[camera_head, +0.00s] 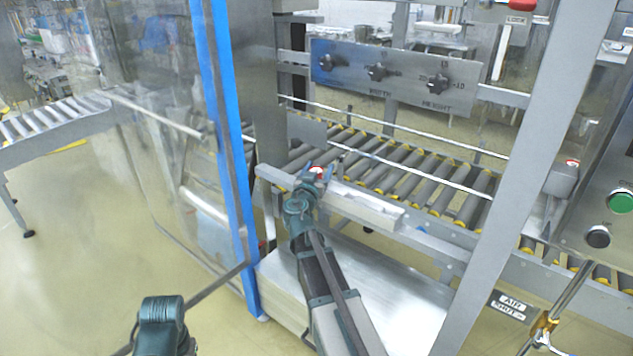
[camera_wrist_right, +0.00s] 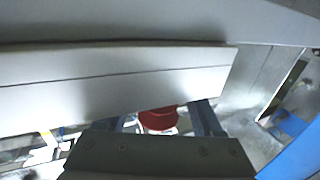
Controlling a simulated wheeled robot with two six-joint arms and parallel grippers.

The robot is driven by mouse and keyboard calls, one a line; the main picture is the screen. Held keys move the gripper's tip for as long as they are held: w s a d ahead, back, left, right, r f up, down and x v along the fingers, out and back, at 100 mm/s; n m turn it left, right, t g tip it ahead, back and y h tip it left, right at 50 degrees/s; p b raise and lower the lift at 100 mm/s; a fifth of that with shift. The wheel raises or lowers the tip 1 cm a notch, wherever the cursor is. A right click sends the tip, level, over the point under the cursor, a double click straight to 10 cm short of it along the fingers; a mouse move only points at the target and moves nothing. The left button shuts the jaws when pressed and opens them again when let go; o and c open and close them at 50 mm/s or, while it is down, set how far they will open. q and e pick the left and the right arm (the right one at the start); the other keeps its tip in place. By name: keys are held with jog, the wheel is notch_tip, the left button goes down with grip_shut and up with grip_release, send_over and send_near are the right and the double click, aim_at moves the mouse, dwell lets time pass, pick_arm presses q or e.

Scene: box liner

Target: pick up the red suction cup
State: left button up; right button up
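The red suction cup (camera_wrist_right: 158,119) shows in the right wrist view just beyond the dark gripper body, partly hidden by it. In the head view it is a small red and white spot (camera_head: 316,170) at the end of my right arm, by a grey metal rail. My right gripper (camera_head: 318,169) is open, with one blue finger on each side of the cup. In the right wrist view, gaps show between the cup and both fingers. A teal part of my left arm (camera_head: 162,322) shows at the bottom left of the head view; its gripper fingers are not visible.
A pale metal bar (camera_head: 365,207) runs close beside the right gripper. Behind it is a roller conveyor (camera_head: 410,170). A blue-edged clear door (camera_head: 222,100) stands left of the right arm. A diagonal grey post (camera_head: 525,160) stands to the right.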

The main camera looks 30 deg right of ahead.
grip_shut()
pick_arm(q)
jog(key=shift+r, duration=0.15)
pick_arm(e)
jog(key=shift+r, duration=0.2)
